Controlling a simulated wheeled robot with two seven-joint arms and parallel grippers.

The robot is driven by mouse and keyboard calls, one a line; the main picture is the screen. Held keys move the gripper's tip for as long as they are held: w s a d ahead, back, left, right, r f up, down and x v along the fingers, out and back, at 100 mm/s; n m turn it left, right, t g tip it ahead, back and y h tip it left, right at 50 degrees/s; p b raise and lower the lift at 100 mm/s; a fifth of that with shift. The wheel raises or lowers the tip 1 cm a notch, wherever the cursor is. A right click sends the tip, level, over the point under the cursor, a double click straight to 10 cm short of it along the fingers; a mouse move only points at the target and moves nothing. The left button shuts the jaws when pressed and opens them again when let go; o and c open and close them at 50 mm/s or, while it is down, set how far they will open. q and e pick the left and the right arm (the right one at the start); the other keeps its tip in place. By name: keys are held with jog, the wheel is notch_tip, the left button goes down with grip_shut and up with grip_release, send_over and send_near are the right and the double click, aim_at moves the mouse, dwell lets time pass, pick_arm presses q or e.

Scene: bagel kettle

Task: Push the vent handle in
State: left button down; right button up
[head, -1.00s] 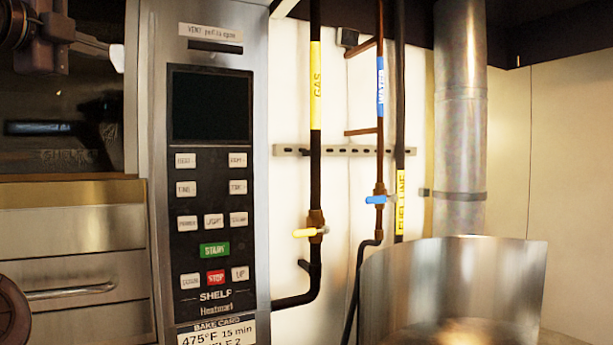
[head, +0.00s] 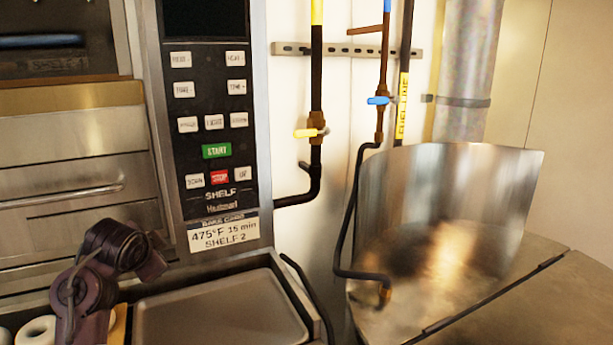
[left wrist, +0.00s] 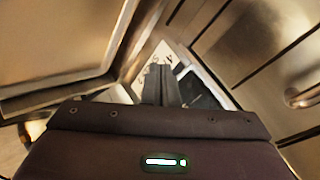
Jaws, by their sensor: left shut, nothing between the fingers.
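The vent slot and its label at the top of the oven's control panel (head: 212,110) are out of the head view now, so the vent handle is not seen. My left gripper shows in the left wrist view, its fingers (left wrist: 160,86) together and empty. They point at a pale, lettered surface beside metal panels, and I cannot tell how far off it is. No vent handle can be made out there. Dark purple arm links of mine show at the lower left of the head view. My right gripper is in neither view.
A metal tray (head: 220,312) lies below the bake card (head: 224,234). Pale rings (head: 37,331) sit at the lower left. A kettle with a curved metal shield (head: 440,195) stands at the right, beside pipes with a yellow valve (head: 306,133) and a blue valve (head: 378,100).

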pick_arm(q)
jog(key=s+d+f+n+g, duration=0.1)
jog(key=s+d+f, duration=0.1)
jog(key=s+f, duration=0.3)
jog(key=s+d+f+n+g, duration=0.1)
jog(key=s+d+f, duration=0.1)
jog(key=s+f, duration=0.3)
jog(key=s+d+f+n+g, duration=0.1)
jog(key=s+d+f, duration=0.1)
jog(key=s+f, duration=0.3)
jog(key=shift+d+f+h, duration=0.2)
jog(key=shift+f+h, duration=0.2)
jog(key=shift+f, duration=0.7)
jog(key=s+d+f+n+g+h, duration=0.1)
jog(key=s+d+f+n+g, duration=0.15)
jog(key=s, duration=0.65)
jog(key=s+d+f+n+g, duration=0.1)
jog(key=s+d+f, duration=0.25)
jog(key=s, duration=0.55)
notch_tip(320, 180, down, 30)
jog(key=s+f+g, duration=0.1)
jog(key=s, duration=0.1)
jog(key=s+a+f, duration=0.2)
jog(key=s+f, duration=0.6)
jog(key=s, duration=0.1)
jog(key=s+a+f+g, duration=0.1)
jog(key=s+f, duration=0.8)
jog(key=s, duration=0.1)
jog(key=shift+s+a, duration=0.3)
jog(key=shift+a, duration=0.05)
